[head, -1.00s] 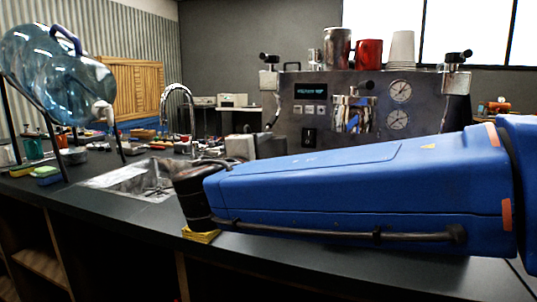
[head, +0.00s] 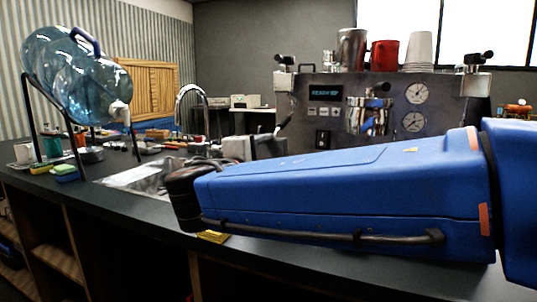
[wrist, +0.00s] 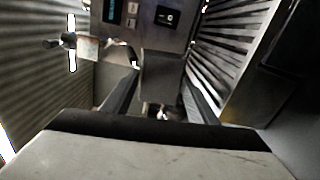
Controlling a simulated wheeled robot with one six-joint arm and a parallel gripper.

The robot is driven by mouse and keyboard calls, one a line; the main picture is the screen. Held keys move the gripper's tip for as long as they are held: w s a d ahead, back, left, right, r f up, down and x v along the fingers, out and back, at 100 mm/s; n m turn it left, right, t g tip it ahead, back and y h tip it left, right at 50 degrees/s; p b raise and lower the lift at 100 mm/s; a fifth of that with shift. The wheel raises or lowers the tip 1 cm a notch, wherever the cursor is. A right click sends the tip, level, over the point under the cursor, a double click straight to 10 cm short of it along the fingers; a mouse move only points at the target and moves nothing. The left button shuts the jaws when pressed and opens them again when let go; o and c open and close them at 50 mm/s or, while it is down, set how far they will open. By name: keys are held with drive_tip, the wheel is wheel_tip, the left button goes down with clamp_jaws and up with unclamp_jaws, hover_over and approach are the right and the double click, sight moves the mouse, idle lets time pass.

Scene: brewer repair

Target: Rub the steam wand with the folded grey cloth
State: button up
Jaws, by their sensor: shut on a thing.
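The folded grey cloth (wrist: 162,78) appears as a grey block between the two dark fingers of my gripper (wrist: 162,95) in the wrist view. My gripper is shut on it. In the head view the grey block (head: 237,148) shows beyond my blue arm, in front of the espresso machine's left side. The steam wand (head: 283,119) looks like a thin dark tube hanging below the left valve. In the wrist view a thin piece of it (wrist: 133,57) seems to show beyond the left finger. The cloth looks apart from the wand, but contact is hard to judge.
The espresso machine (head: 340,92) stands behind my arm, with cups on top. A sink (head: 145,178) and tap (head: 190,95) are to the left. A large blue water bottle (head: 85,80) leans on a stand at far left. A yellow sponge (head: 213,236) lies by the front counter edge.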

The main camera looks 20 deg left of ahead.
drive_tip(key=shift+s+a, duration=0.15)
drive_tip(key=shift+s, duration=2.05)
drive_tip(key=shift+s, duration=0.1)
drive_tip(key=s, duration=0.2)
drive_tip(key=shift+s+a, duration=0.1)
drive_tip(key=shift+s, duration=0.3)
